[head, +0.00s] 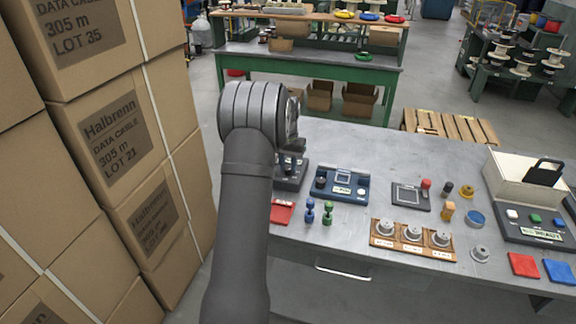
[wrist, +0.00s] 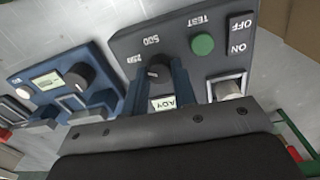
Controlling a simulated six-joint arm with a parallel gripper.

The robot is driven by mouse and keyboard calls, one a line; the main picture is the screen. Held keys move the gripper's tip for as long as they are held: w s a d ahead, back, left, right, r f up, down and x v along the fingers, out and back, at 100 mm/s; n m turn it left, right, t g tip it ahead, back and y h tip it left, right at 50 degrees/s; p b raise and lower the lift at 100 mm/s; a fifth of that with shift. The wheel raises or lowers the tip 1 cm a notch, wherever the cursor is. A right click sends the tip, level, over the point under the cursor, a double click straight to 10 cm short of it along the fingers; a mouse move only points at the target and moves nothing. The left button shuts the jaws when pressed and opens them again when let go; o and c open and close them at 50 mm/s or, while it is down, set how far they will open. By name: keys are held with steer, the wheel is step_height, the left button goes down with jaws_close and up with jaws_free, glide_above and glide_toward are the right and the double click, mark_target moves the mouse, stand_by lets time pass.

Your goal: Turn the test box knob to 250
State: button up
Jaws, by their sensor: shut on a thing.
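My gripper (wrist: 157,78) is shut on the knob, with one blue finger at each side. I cannot tell exactly which mark the knob points to. In the head view the test box (head: 289,177) is partly hidden behind my arm.
A blue meter box (head: 342,187) with its own knob stands close beside the test box. Stacked cartons (head: 125,150) rise at the left.

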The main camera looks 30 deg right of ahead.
mark_target(287, 167)
steer(key=shift+r, duration=0.1)
steer(key=o, duration=1)
step_height(287, 167, up, 17)
steer(key=shift+w+a+r, duration=0.15)
steer(key=shift+w+r, duration=0.05)
steer(key=shift+f, duration=0.15)
steer(key=f, duration=1.7)
steer(key=shift+s+f, duration=0.15)
steer(key=shift+s, duration=0.05)
